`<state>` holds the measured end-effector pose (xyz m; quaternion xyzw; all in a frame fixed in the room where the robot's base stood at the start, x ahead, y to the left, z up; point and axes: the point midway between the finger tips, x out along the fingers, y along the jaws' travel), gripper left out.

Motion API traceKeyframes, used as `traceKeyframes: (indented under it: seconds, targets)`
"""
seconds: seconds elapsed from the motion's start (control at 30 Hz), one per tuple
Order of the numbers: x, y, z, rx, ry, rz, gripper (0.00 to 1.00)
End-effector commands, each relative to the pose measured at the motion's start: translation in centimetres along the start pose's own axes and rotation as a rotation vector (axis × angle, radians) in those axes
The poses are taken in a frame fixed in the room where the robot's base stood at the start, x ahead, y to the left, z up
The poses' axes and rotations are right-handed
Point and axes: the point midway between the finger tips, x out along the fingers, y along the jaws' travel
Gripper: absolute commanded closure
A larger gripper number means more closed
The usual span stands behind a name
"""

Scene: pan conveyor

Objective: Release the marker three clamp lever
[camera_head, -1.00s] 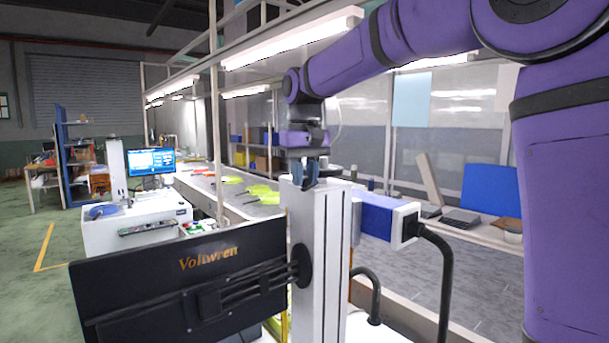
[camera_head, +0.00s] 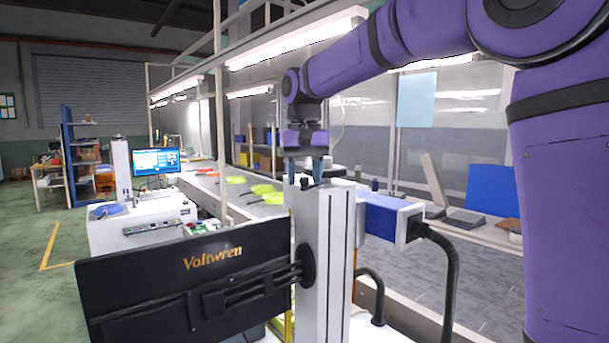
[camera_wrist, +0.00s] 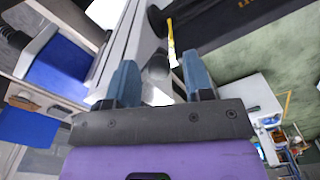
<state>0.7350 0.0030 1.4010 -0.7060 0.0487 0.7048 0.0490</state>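A marker stands close in front, with a white column (camera_head: 322,245) and a blue-and-white head (camera_head: 385,217) on its right. The column also shows in the wrist view (camera_wrist: 118,45), as does the blue head (camera_wrist: 62,70). My gripper (camera_head: 307,180) is at the column's top, pointing down. In the wrist view its two blue fingers (camera_wrist: 159,88) are spread apart, with a dark rounded knob (camera_wrist: 158,66) showing beyond the gap. A narrow yellow part (camera_wrist: 172,45) shows past the knob; I cannot tell whether it is the clamp lever. Contact with the column is unclear.
A black monitor (camera_head: 190,285) is mounted on the column's left. A thick black cable (camera_head: 447,270) hangs from the marker head. Another white machine (camera_head: 140,225) stands left, by the conveyor (camera_head: 235,207) carrying yellow-green pans (camera_head: 262,189).

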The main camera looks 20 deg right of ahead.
Motion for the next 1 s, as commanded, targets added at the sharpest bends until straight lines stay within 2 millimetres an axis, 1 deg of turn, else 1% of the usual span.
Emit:
traceKeyframes:
  seconds: [0.27,0.37,0.47,0.8,0.9,1.0]
  targets:
    - [0.0,0.0,0.0,-0.001,-0.001,0.000,0.52]
    - [-0.5,0.0,0.0,-0.001,0.000,0.000,0.52]
    - [-1.6,0.0,0.0,-0.001,0.001,0.000,0.52]
    - [-7.8,0.0,-0.1,-0.001,0.002,-0.001,0.52]
    - [-9.2,0.0,-0.1,-0.001,0.000,0.000,0.52]
    - [-10.1,0.0,0.0,-0.001,0.000,0.000,0.52]
